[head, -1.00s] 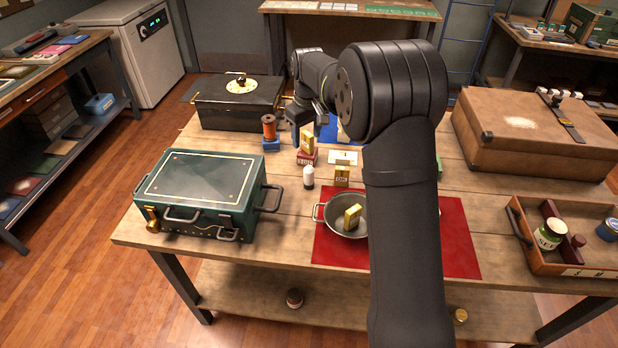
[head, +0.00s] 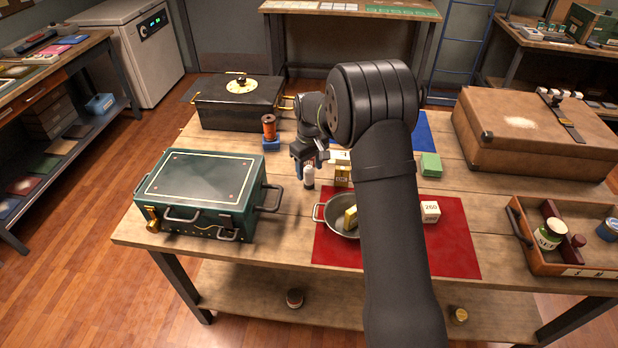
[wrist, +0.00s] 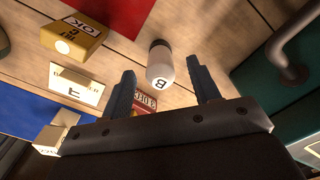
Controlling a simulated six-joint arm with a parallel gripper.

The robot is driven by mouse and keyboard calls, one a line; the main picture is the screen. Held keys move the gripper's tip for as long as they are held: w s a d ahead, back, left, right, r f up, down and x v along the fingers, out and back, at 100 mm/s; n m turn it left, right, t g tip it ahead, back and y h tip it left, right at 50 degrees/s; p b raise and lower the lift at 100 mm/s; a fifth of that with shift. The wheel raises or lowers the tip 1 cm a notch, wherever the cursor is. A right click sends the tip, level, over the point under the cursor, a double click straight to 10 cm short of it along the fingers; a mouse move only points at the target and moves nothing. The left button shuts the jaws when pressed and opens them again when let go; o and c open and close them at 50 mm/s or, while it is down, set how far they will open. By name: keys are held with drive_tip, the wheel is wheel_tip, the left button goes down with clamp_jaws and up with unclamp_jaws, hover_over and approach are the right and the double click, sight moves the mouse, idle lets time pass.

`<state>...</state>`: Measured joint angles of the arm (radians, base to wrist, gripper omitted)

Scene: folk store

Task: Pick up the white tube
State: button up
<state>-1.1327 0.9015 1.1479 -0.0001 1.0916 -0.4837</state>
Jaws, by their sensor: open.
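The white tube (head: 308,179) stands upright on the wooden table, just right of the green case. It is a small white cylinder with a darker end. In the wrist view the tube (wrist: 161,70) shows a letter B and appears between my two fingertips, apart from both. My gripper (head: 311,162) is directly above and just behind the tube in the head view. The wrist view shows my gripper (wrist: 161,72) open and empty. How far the fingertips are from the tube in depth, I cannot tell.
A yellow box (head: 342,176) stands just right of the tube. A metal pan (head: 337,228) sits on a red mat (head: 455,250). The green case (head: 200,190) and its handle are to the left. An orange spool (head: 269,127) stands behind.

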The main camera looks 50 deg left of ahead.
sight(309, 177)
drive_tip(key=f, duration=0.5)
drive_tip(key=shift+a, duration=0.2)
drive_tip(key=c, duration=0.9)
drive_tip(key=shift+o, duration=0.2)
